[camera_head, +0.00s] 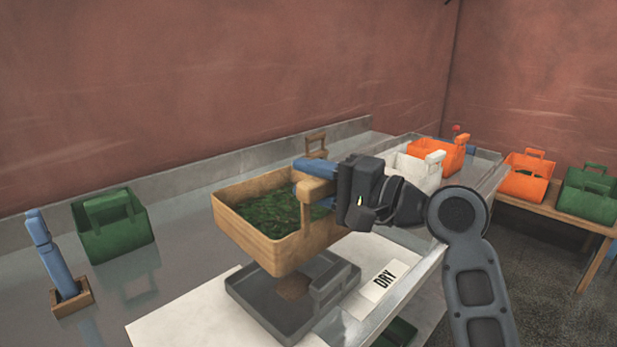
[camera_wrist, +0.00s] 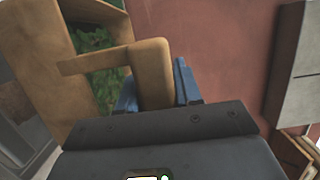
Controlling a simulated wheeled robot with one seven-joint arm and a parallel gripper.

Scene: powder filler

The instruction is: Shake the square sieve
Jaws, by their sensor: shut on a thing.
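The square sieve (camera_head: 272,248) is a light wooden box with green leafy material (camera_head: 275,212) inside. It is held in the air, slightly tilted, above a dark grey tray (camera_head: 265,308). My gripper (camera_head: 318,180), with blue fingers, is shut on the sieve's wooden handle at its right side. In the wrist view, the handle (camera_wrist: 150,70) sits between the blue fingers, and the sieve's wall (camera_wrist: 45,60) and green contents (camera_wrist: 97,70) show behind it. A small brownish patch (camera_head: 293,287) lies in the grey tray. The underside of the sieve is hidden.
A white mat (camera_head: 185,326) with a "DRY" label (camera_head: 381,281) lies under the tray. A green bin (camera_head: 118,235) and a blue-handled tool in a wooden holder (camera_head: 52,257) stand left. White (camera_head: 412,172) and orange (camera_head: 450,158) bins stand right; more bins sit on a side bench.

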